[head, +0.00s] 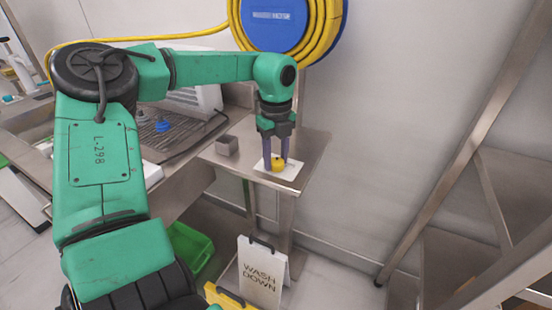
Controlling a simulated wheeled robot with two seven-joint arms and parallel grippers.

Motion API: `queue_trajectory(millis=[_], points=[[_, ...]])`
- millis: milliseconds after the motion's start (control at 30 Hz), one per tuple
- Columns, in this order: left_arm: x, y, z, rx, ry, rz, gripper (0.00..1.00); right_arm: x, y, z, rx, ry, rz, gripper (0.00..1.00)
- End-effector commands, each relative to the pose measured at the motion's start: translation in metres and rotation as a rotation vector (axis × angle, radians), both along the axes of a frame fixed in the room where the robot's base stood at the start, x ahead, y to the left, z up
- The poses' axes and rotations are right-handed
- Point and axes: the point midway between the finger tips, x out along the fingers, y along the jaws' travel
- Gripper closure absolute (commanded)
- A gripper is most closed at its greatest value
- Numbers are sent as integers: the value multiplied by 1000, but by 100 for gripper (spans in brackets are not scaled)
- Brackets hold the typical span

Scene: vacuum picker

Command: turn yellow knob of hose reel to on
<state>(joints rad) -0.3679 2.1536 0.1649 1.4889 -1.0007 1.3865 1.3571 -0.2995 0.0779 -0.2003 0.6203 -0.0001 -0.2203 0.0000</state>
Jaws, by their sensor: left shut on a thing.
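The yellow knob (277,162) sits on a white plate (290,172) on a small steel side table. My left gripper (277,160) points down from above, its two purple-grey fingers on either side of the knob and shut on it. The fingers hide part of the knob, and I cannot read any marking of its setting. The hose reel (279,22) hangs on the wall above, with a blue centre and a yellow hose wound around it. My right gripper is not in view.
A small grey box (227,145) stands on the table (314,150) left of the plate. A "WASH DOWN" sign (262,273) and a green crate (190,248) are below. A steel frame (470,140) stands at right. The wall between is clear.

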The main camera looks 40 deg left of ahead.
Motion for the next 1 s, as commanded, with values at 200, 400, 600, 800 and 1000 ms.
queue_trajectory(millis=[200, 400, 600, 800, 1000], points=[[1, 0, 1, 2, -3, -200, 100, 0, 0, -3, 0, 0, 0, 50], [2, 0, 1, 1, -2, -390, 100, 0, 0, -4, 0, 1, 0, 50], [2, -1, 2, 2, -3, -580, 100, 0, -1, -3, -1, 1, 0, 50], [3, -1, 2, 1, -4, -766, 100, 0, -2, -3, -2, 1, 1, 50], [3, -2, 2, 2, -4, -928, 100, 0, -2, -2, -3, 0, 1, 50]])
